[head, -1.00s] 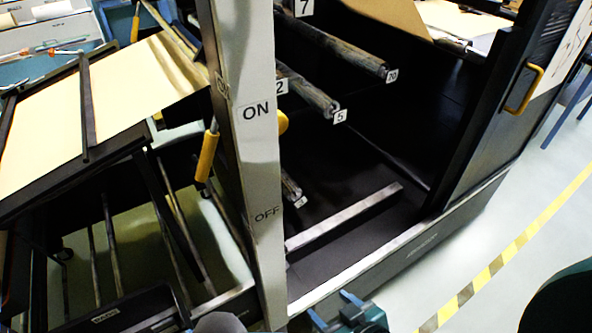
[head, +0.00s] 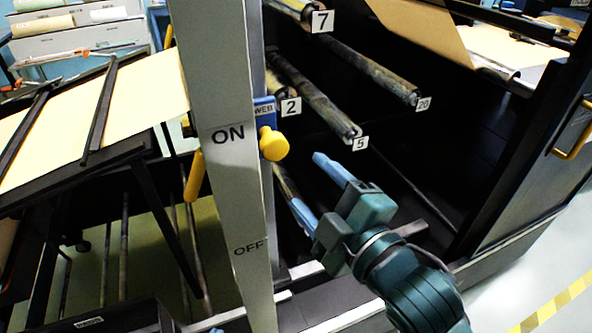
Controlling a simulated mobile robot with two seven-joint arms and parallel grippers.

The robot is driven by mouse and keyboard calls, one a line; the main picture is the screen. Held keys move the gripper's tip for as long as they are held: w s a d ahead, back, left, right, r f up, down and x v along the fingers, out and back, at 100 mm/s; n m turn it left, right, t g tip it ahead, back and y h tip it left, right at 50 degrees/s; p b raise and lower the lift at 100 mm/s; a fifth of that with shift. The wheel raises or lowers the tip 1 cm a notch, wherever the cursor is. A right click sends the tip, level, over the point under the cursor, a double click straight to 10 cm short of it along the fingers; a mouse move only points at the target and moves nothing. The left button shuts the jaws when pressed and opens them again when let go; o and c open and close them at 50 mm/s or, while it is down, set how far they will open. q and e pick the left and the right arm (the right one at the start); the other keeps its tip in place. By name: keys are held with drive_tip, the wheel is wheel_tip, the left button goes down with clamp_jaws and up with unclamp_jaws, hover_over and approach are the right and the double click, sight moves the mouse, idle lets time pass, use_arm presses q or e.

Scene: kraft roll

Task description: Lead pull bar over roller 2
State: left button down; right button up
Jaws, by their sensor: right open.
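A blue piece marked WEB (head: 264,108) with a round yellow knob (head: 273,144) shows just right of the grey post. It may be the end of the pull bar; I cannot tell, and the post hides what lies behind it. The number 2 tag (head: 291,106) is close to the right of the blue piece; roller 2 itself is mostly hidden. My right gripper (head: 318,191) is open and empty, its blue fingers apart, below and right of the yellow knob and touching nothing visible.
The grey ON/OFF post (head: 226,185) stands in front of the rollers. Roller 5 (head: 315,95), roller 20 (head: 370,68) and roller 7 (head: 292,8) lie around the number 2 tag. A yellow handle (head: 194,177) is left of the post. The dark space right of roller 5 looks free.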

sight(278, 151)
drive_tip(key=b+x, duration=0.3)
drive_tip(key=x, duration=0.8)
drive_tip(key=shift+f, duration=0.1)
use_arm(q)
drive_tip(key=shift+w+d+f, duration=0.1)
drive_tip(key=shift+d+f, duration=0.1)
drive_tip(key=shift+f, duration=0.25)
drive_tip(key=shift+w+d+f, duration=0.1)
drive_tip(key=shift+d+f, duration=0.1)
drive_tip(key=shift+f, duration=0.25)
use_arm(e)
drive_tip(key=shift+x, duration=0.8)
use_arm(q)
drive_tip(key=shift+h, duration=0.3)
use_arm(e)
drive_tip(key=shift+c, duration=0.2)
